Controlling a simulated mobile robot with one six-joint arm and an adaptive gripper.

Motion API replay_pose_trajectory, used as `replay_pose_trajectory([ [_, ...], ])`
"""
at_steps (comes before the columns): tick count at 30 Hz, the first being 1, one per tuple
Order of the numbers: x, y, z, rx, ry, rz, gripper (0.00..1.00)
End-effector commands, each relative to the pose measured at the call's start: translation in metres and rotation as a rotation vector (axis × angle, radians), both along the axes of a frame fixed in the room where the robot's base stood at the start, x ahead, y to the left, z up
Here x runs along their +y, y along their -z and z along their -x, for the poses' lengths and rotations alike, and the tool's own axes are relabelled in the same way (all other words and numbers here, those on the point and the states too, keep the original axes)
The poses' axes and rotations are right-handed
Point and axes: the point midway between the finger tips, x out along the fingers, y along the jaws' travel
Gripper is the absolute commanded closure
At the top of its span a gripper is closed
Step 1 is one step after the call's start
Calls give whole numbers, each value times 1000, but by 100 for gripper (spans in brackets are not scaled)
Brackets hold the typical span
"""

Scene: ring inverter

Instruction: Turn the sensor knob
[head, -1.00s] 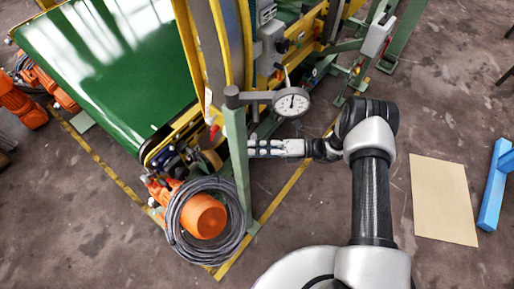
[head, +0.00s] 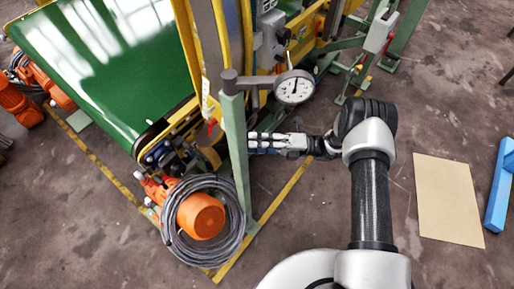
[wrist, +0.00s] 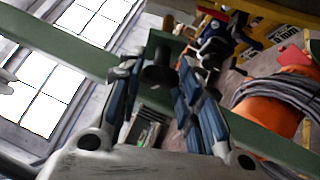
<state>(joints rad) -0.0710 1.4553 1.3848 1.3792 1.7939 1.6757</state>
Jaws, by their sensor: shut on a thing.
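A dark round knob (wrist: 158,74) sits on the green post and shows between my fingertips in the wrist view. My gripper (wrist: 157,68) is shut on this knob, with one finger on each side of it. In the head view my gripper (head: 253,142) reaches left to the green post (head: 237,150), below the round dial gauge. The knob itself is hidden there by the fingers and the post.
The dial gauge (head: 294,87) sticks out from the post just above my gripper. A coiled grey cable (head: 172,228) around an orange drum (head: 201,216) lies below left. The green conveyor (head: 100,70) stands behind. The floor to the right holds a tan sheet (head: 447,200) and a blue beam (head: 497,190).

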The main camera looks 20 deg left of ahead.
Motion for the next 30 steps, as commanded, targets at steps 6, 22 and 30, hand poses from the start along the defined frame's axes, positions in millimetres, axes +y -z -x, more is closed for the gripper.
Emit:
replay_pose_trajectory([
  [6,1,6,0,129,-35,-53,92],
  [22,1,4,-1,264,-69,-108,92],
  [30,1,4,-1,264,-68,-108,92],
])
